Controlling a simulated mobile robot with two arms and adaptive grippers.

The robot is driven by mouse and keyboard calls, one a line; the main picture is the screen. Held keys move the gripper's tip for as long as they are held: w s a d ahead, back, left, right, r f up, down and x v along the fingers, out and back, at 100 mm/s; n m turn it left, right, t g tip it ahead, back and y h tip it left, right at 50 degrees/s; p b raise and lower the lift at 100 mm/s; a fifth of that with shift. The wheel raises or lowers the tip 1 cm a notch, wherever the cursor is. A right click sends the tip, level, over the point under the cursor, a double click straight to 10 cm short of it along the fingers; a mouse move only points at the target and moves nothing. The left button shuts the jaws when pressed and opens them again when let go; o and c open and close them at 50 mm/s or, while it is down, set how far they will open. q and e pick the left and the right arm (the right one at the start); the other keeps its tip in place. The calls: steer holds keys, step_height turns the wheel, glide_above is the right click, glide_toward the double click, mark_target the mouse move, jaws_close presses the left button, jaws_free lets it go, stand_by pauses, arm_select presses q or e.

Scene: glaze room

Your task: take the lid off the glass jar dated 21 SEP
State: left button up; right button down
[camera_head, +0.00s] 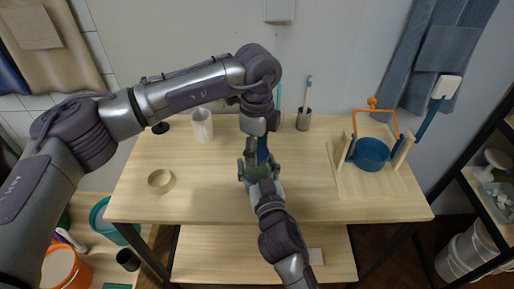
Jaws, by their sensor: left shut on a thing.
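My left arm reaches across from the left. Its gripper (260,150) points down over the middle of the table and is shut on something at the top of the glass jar. The greenish jar (260,171) is small and mostly hidden by both grippers. Its date label cannot be read, and its lid cannot be made out clearly. My right arm comes up from the bottom of the picture. Its gripper (257,176) is at the jar's near side, and its fingers are too small and covered to tell open from shut.
On the wooden table (210,200) stand a white cup (202,125), a tan ring (161,181), a brush holder (304,120) and, at right, a board with a blue pot (370,154) between wooden posts. Front left and front right of the table are clear. Shelving (488,190) stands at right.

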mark_target(257, 152)
arm_select(q)
steer(key=shift+r, duration=0.15)
steer(key=shift+r, duration=0.95)
steer(key=shift+r, duration=0.1)
steer(key=shift+r, duration=1.9)
arm_select(e)
steer(key=shift+c, duration=0.2)
jaws_free()
